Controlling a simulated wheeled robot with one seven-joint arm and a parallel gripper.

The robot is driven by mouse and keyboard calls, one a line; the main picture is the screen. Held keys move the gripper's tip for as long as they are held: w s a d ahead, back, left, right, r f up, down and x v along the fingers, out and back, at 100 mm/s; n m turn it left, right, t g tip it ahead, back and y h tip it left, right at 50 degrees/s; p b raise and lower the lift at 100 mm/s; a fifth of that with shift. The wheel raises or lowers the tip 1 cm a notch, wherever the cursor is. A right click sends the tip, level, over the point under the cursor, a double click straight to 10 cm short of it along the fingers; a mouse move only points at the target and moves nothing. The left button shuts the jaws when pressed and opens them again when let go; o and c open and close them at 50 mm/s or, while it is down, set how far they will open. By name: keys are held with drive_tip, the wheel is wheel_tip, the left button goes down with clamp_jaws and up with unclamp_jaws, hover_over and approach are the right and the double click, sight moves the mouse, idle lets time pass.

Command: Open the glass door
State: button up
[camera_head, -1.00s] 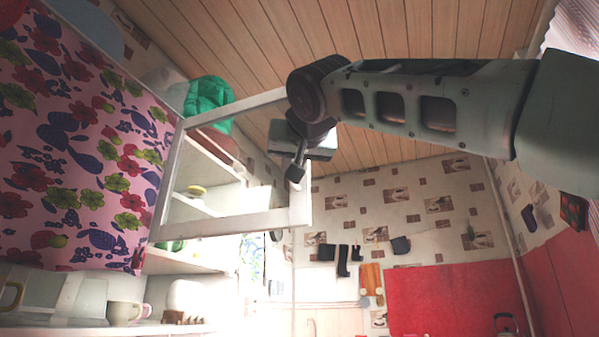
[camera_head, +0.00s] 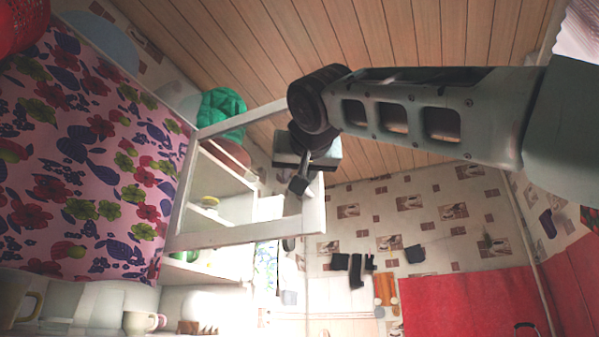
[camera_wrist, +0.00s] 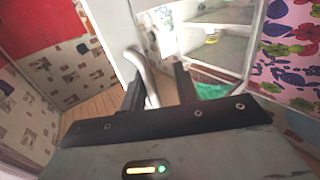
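The glass door (camera_head: 240,234) is a white frame with a clear pane, beside the floral panel in the head view. It appears to stand out at an angle from the white cabinet, whose shelves (camera_head: 205,216) show through and behind it. My gripper (camera_head: 300,186) is at the door's right end. In the wrist view, the two dark fingers of my gripper (camera_wrist: 160,88) are spread apart. A white curved handle (camera_wrist: 140,66) lies between them, close to the left finger. I cannot tell whether they touch.
A floral-covered panel (camera_head: 85,160) fills the left side. A green item (camera_head: 222,112) sits on top of the cabinet. A cup (camera_head: 140,322) stands on the counter below. Open room lies right of the door, before the patterned wall and red panel (camera_head: 465,300).

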drive_tip(key=shift+d+r, duration=0.15)
drive_tip(key=shift+d, duration=0.15)
drive_tip(key=shift+s, duration=0.15)
drive_tip(key=s+d+b, duration=0.2)
drive_tip(key=s+b, duration=0.2)
drive_tip(key=s, duration=1.3)
drive_tip(key=shift+d, duration=0.15)
